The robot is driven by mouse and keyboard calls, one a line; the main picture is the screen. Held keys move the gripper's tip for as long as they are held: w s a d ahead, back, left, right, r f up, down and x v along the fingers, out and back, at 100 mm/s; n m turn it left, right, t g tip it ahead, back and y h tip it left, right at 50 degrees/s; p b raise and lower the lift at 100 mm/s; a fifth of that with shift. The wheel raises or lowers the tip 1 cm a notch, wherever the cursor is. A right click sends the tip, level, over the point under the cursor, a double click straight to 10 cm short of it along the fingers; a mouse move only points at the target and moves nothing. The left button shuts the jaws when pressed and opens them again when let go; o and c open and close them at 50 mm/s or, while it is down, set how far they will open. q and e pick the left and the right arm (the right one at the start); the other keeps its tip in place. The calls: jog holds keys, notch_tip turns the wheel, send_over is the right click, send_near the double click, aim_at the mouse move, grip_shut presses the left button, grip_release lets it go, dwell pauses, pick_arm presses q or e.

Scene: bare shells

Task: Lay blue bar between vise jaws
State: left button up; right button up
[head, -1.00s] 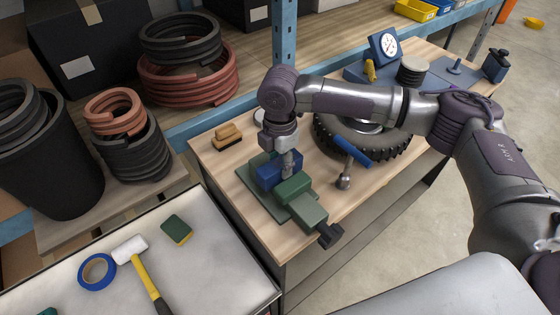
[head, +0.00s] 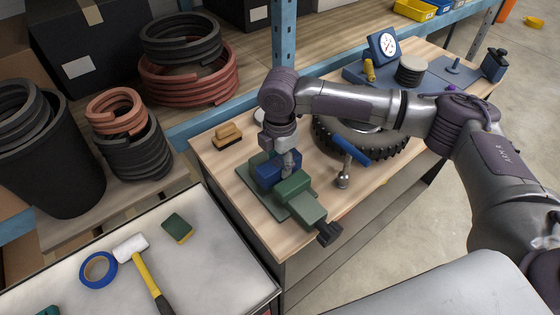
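The green vise (head: 308,206) stands on the wooden workbench, its dark handle end towards the front right. The blue bar (head: 268,173) is at the vise, between the front green jaw and the rear green jaw. Whether it rests on the vise bed is hidden. My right gripper (head: 289,170) points down at the bar, its fingertips overlapping the bar's right part. The fingers are small and seen side-on, so their gap and grip do not show. My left gripper is out of view.
A black tyre (head: 390,150) with a blue-handled tool (head: 351,151) against it lies right of the vise. A wooden brush (head: 228,134) sits behind left. A light-topped table (head: 70,255) with a mallet (head: 143,268), blue tape and sponge is at front left. A blue post (head: 284,45) rises behind.

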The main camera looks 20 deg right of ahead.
jog(key=shift+o, duration=1.3)
jog(key=shift+s+f, duration=0.3)
jog(key=shift+f, duration=0.3)
jog(key=shift+o, duration=0.4)
jog(key=shift+w, duration=0.25)
jog(key=shift+r, duration=0.15)
jog(key=shift+o, duration=1.4)
jog(key=shift+w, duration=0.1)
jog(key=shift+r+p, duration=0.3)
jog(key=shift+r, duration=0.05)
jog(key=shift+c, duration=0.5)
